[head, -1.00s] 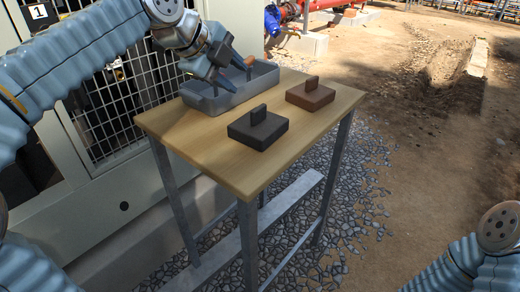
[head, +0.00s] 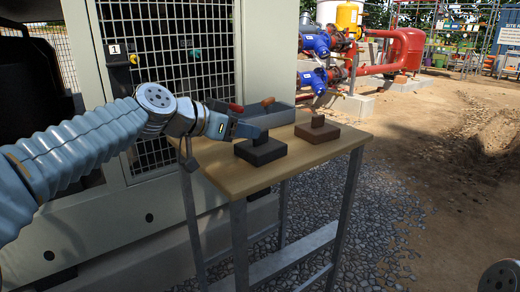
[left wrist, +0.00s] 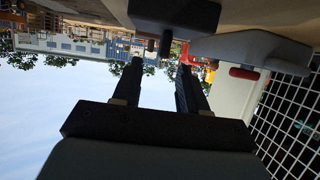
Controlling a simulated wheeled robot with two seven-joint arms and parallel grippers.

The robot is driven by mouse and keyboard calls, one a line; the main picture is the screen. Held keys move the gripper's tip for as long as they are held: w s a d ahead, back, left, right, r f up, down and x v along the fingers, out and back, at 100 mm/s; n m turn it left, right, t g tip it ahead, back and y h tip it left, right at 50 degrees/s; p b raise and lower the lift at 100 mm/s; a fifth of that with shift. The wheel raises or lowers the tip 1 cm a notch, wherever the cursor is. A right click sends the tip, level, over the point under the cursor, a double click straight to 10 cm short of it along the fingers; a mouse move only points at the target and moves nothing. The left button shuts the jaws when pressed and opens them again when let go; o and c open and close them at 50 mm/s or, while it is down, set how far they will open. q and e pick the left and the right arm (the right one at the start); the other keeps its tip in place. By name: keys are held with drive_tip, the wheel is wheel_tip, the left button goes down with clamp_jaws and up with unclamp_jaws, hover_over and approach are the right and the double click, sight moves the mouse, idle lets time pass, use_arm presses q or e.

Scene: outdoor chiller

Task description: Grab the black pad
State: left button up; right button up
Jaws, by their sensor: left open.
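The black pad (head: 262,153), a dark block with an upright handle, lies on the near part of the wooden table. My left gripper (head: 246,131) is open, at the left of the pad's handle and close to it. In the left wrist view, which is upside down, the black pad (left wrist: 178,14) is at the top, its handle ahead of the gap between my open fingers (left wrist: 160,66). Nothing is between the fingers. Whether a finger touches the handle cannot be told. My right gripper is not in view.
A brown pad (head: 318,132) with a handle sits right of the black one. A mesh-doored cabinet (head: 120,100) is behind the table (head: 228,180). Gravel lies below.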

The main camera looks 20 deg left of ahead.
sight(261, 143)
use_arm(q)
drive_tip(key=p+x, duration=0.1)
drive_tip(key=x, duration=0.5)
drive_tip(key=shift+w+f, duration=0.15)
drive_tip(key=shift+w, duration=0.1)
clamp_jaws()
